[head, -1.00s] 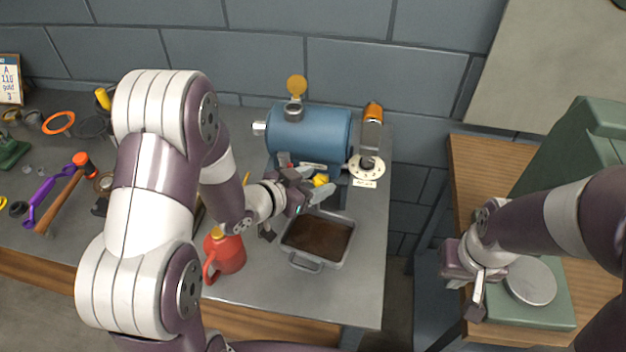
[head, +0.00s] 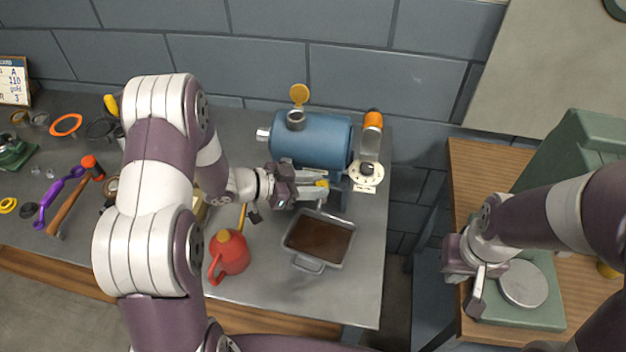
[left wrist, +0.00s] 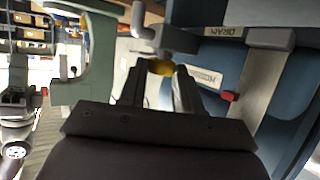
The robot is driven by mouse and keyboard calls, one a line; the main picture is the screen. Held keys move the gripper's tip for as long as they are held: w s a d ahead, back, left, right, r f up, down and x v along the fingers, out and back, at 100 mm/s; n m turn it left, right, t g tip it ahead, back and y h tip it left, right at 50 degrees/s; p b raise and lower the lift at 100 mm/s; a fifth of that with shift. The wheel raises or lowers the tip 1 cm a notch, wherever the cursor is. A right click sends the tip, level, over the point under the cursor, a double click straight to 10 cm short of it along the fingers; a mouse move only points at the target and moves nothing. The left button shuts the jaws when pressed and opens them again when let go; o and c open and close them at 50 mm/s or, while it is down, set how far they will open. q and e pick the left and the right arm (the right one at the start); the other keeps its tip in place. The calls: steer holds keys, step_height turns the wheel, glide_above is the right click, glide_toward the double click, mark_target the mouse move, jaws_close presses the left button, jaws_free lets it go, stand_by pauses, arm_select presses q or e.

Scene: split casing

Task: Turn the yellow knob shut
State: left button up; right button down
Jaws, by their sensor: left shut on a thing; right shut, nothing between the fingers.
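The yellow knob (head: 322,183) sits low on the front of the blue casing (head: 312,140). My left gripper (head: 318,190) is shut on it from the left. In the left wrist view the yellow knob (left wrist: 160,67) shows between the tips of my left gripper (left wrist: 158,80), beneath a grey pipe elbow (left wrist: 150,35). A plate reading DRAIN (left wrist: 223,31) is close by. The fingers hide part of the knob, and its turn angle cannot be told. My right gripper (head: 477,290) is shut and empty, far right of the casing, over the green machine.
A grey pan (head: 318,265) of dark liquid stands below the knob. A red oil can (head: 230,254) is left of the pan. A bottle with an orange end (head: 371,140) stands over a white dial (head: 366,172) at right. A hammer (head: 70,202) and other tools lie left.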

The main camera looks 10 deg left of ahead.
arm_select(q)
steer(key=o, duration=1)
steer(key=shift+o, duration=0.2)
steer(key=b+v, duration=0.1)
steer(key=v, duration=1.1)
steer(key=shift+s+a, duration=0.15)
steer(key=shift+a, duration=0.15)
steer(key=shift+r, duration=0.15)
